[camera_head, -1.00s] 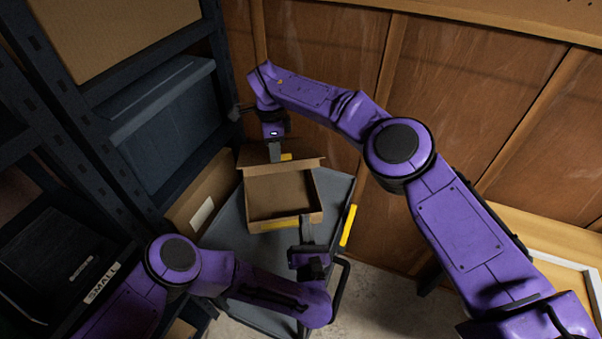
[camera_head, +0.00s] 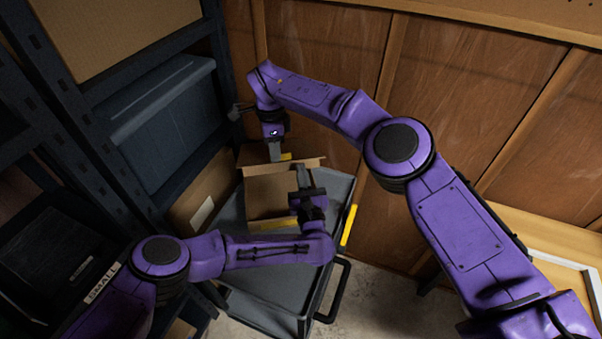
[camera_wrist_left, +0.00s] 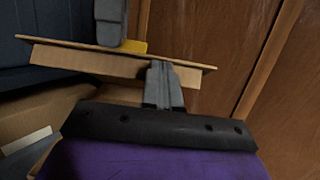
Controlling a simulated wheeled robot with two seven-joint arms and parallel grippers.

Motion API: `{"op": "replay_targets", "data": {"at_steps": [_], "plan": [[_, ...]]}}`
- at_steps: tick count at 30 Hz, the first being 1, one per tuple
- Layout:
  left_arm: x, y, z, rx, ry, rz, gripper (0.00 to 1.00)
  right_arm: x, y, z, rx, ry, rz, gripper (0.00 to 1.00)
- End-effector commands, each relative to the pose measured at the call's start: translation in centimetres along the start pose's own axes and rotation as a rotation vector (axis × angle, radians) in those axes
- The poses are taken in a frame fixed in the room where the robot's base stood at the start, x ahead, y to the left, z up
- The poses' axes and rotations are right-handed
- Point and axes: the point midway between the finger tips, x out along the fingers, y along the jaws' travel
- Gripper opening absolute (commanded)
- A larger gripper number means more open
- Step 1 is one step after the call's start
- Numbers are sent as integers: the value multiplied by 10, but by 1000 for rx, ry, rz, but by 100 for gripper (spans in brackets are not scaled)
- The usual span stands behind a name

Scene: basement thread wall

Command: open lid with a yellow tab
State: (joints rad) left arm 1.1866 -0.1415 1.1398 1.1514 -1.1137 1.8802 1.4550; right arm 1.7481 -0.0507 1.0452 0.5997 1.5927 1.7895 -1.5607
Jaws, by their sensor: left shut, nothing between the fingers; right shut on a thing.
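The open cardboard box (camera_head: 268,198) sits on the grey cart. Its lid (camera_head: 250,164) stands raised at the back edge, with the yellow tab (camera_head: 286,157) at its upper edge. The lid (camera_wrist_left: 90,62) and tab (camera_wrist_left: 134,47) also show in the left wrist view. My right gripper (camera_head: 276,156) is shut on the lid by the tab. My left gripper (camera_head: 301,168) is shut and empty over the right part of the box, close in front of the lid; whether it touches cannot be told. It also shows in the left wrist view (camera_wrist_left: 161,70).
The grey cart (camera_head: 335,190) has a yellow strip (camera_head: 348,225) on its right side. A dark shelf with a blue-grey bin (camera_head: 165,120) stands at the left. A wooden wall (camera_head: 450,90) closes off the back.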

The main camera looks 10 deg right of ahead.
Motion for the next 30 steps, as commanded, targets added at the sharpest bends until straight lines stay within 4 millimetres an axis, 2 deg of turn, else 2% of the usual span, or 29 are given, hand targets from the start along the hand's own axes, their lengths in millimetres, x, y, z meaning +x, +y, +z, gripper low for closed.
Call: {"op": "replay_targets", "data": {"at_steps": [1,10,16,23,24,26,30], "plan": [[1,0,1,0,0,0,0,0,-4,-5,5,9,-12,0],[2,0,2,1,-1,0,0,0,-4,-5,5,9,-12,0],[16,0,18,2,-6,1,0,1,-4,-5,5,9,-10,0],[19,1,20,1,-10,4,0,4,-1,-4,6,9,0,0],[19,1,21,1,-11,4,0,5,-1,-4,6,9,1,21],[20,2,21,1,-12,5,0,5,0,-4,6,9,3,38],[21,3,21,2,-13,9,0,5,1,-2,2,9,6,38]]}}
